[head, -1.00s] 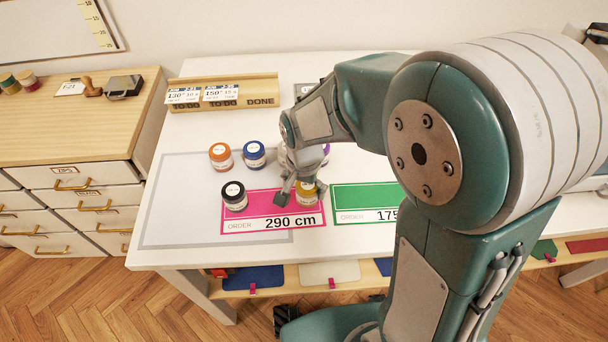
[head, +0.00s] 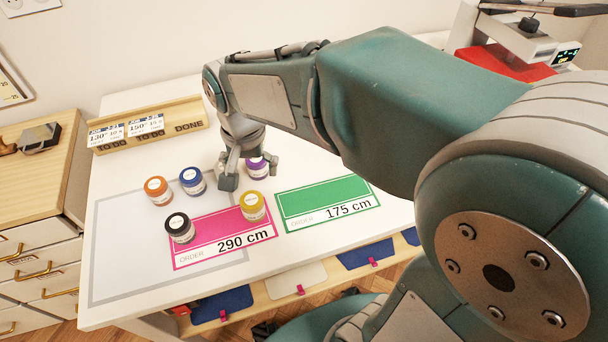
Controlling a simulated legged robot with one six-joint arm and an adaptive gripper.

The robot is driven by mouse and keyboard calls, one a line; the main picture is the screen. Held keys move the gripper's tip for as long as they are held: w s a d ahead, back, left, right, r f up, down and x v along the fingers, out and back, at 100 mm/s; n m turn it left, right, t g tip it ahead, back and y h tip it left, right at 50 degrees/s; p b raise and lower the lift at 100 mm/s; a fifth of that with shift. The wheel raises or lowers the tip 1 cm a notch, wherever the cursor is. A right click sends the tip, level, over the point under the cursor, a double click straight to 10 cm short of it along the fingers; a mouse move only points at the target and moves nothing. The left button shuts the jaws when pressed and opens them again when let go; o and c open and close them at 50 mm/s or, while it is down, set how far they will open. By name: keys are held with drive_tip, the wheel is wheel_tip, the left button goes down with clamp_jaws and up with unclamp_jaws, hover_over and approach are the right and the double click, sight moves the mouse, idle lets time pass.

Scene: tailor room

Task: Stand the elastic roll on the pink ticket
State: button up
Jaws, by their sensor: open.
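The pink ticket (head: 210,234), marked 290 cm, lies flat on the white table. A black roll (head: 180,229) stands upright at its left end and a yellow roll (head: 252,207) stands upright at its right end. An orange roll (head: 157,191) and a blue roll (head: 192,182) stand behind the ticket. A purple roll (head: 258,169) stands further right, partly hidden by my gripper. I cannot tell from the labels which roll is the elastic. My gripper (head: 252,174) is open, pointing down at the purple roll; I cannot tell whether its fingers surround it.
A green ticket (head: 325,202), marked 175 cm, lies right of the pink one. A wooden rack (head: 150,125) with two job cards stands at the back left. A grey-outlined area (head: 120,265) is bare at the front left. A drawer cabinet (head: 30,240) stands left of the table.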

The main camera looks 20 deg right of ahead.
drive_tip(key=s+d+r+n+t, duration=0.5)
drive_tip(key=s+d, duration=0.4)
drive_tip(key=s, duration=0.2)
drive_tip(key=shift+s, duration=0.25)
